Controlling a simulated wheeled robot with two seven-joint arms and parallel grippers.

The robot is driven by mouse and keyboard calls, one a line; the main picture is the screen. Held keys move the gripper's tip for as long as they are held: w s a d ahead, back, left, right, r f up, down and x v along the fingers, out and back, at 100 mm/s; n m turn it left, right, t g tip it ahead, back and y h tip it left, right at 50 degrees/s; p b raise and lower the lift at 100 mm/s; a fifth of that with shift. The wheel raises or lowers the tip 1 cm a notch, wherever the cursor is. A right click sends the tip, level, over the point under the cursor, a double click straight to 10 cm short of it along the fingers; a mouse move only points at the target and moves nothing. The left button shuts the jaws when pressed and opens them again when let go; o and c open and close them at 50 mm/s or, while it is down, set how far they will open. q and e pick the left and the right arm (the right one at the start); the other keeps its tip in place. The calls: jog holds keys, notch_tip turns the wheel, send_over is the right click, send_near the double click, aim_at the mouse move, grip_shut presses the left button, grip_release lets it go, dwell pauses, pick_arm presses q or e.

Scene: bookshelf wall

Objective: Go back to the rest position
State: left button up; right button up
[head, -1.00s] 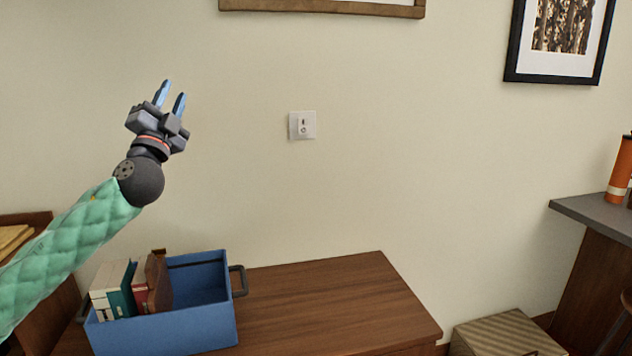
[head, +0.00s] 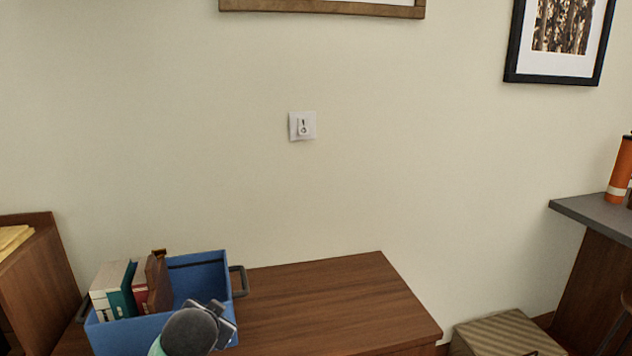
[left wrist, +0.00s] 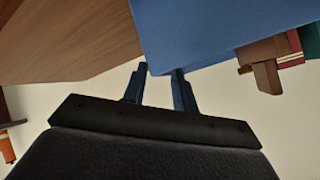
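My left gripper (left wrist: 160,70) is open in the left wrist view, with its two blue fingers apart and pale wall showing between them. In the head view my left wrist and gripper (head: 220,316) show low, in front of the blue box's right front corner. The fingertips are hard to make out there. My right gripper is in neither view.
A blue box (head: 120,336) with several upright books (head: 115,288) stands on a wooden cabinet top (head: 330,295). The cabinet top right of it is clear. A striped box (head: 505,335) and a grey counter (head: 595,212) with an orange bottle (head: 620,168) are at right.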

pick_arm(q)
jog(key=s+d+f+n+g+h, duration=0.1)
jog(key=s+d+f+g, duration=0.1)
jog(key=s+f, duration=0.7)
jog(key=s+d+f+n+g+h, duration=0.1)
jog(key=s+d+f+g, duration=0.2)
jog(key=s+f, duration=0.7)
jog(key=s+d+f+n+g+h, duration=0.1)
jog(key=s+d+f+g, duration=0.2)
jog(key=s+f, duration=0.7)
jog(key=s, duration=0.5)
jog(key=shift+s+d+f+g, duration=0.2)
jog(key=shift+s+g, duration=0.1)
jog(key=shift+s, duration=0.1)
